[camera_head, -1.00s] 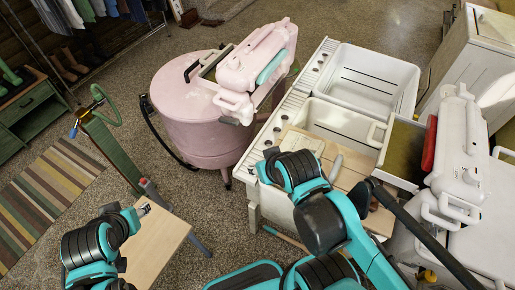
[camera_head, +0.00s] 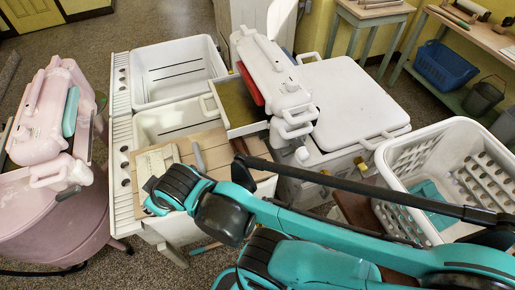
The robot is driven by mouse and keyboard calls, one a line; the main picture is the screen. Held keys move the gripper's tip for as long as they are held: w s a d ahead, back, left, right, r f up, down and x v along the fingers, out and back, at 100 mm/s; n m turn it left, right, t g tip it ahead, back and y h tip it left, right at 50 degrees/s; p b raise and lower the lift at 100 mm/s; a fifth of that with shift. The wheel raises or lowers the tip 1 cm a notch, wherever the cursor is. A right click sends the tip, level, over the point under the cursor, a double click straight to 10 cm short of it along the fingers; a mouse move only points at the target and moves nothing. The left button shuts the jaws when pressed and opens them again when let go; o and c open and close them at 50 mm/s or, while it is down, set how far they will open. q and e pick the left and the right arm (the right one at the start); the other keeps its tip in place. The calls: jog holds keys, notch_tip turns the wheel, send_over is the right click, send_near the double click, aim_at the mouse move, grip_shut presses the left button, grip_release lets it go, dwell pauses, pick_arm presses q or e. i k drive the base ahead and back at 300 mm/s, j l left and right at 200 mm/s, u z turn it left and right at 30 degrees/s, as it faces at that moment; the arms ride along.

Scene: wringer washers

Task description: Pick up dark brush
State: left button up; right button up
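I cannot make out the dark brush for certain. A small dark brown item (camera_head: 240,146) lies by the right edge of a wooden board on the white double tub, partly hidden by my arm. Small brown and dark items (camera_head: 498,27) also lie on the far right workbench, too small to identify. My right arm reaches in from the right across the front of the tub. Its gripper end (camera_head: 155,187) is over the tub's front left part; the fingers are too small and hidden to read. My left gripper is out of view.
The white double tub (camera_head: 122,130) stands at centre left, a pink washer (camera_head: 75,225) at far left. A white washer with lid (camera_head: 350,100) and a white laundry basket (camera_head: 400,165) stand right. A blue basket (camera_head: 444,65) sits under the workbench (camera_head: 470,35). Floor shows at upper left.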

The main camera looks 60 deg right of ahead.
aim_at(237, 144)
jog(key=k+z, duration=0.1)
jog(key=z, duration=1.85)
